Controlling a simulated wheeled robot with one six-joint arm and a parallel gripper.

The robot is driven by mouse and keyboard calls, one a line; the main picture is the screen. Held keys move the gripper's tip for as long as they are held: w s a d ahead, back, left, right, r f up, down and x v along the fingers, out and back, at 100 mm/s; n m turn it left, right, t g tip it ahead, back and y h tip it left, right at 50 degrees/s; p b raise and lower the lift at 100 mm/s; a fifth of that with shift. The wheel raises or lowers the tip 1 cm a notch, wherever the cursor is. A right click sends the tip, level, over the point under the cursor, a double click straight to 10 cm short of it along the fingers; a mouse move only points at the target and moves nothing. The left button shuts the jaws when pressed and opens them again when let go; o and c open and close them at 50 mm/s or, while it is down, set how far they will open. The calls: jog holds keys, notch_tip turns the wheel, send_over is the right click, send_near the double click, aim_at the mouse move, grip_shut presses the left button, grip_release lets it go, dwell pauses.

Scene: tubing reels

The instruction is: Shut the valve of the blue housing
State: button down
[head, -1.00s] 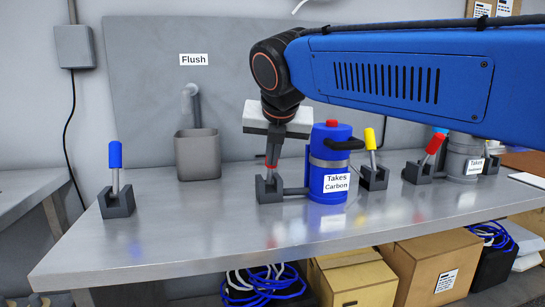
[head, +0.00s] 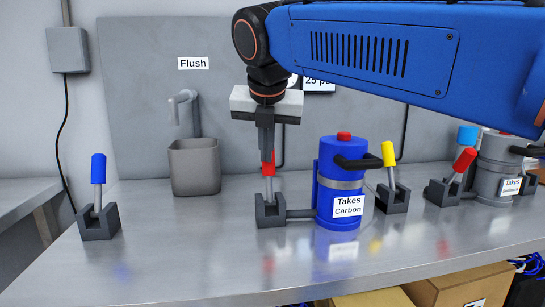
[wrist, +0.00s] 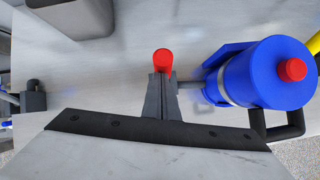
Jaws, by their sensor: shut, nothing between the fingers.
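The blue housing (head: 341,190), labelled "Takes Carbon", stands on the metal bench with a red cap and black handle. A valve with a red-tipped lever (head: 268,168) joins its left side by a grey pipe. The lever looks about upright in its dark block (head: 270,211). My gripper (head: 266,152) points down at the red tip, shut and empty. In the wrist view the fingers (wrist: 163,88) end right beside the red tip (wrist: 163,60); I cannot tell whether they touch it. The blue housing (wrist: 262,73) is to their right.
A yellow-handled valve (head: 390,168) stands close right of the housing. Farther right are a red-handled valve (head: 459,169) and a grey housing (head: 498,165). A blue-handled valve (head: 98,190) and a grey bin (head: 194,166) are left. The bench front is clear.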

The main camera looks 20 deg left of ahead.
jog(key=shift+w+a+r, duration=0.1)
jog(key=shift+w+a, duration=0.3)
jog(key=shift+w, duration=0.25)
jog(key=shift+w+a+f, duration=0.1)
jog(key=shift+w+a, duration=0.25)
jog(key=shift+w, duration=0.3)
jog(key=shift+w+a+r, duration=0.1)
jog(key=shift+w+a, duration=0.3)
jog(key=shift+w, duration=0.4)
jog(key=shift+r, duration=0.1)
jog(key=s+r, duration=0.3)
jog(key=r, duration=0.8)
jog(key=shift+s+a, duration=0.15)
jog(key=shift+a, duration=0.25)
jog(key=shift+s, duration=0.15)
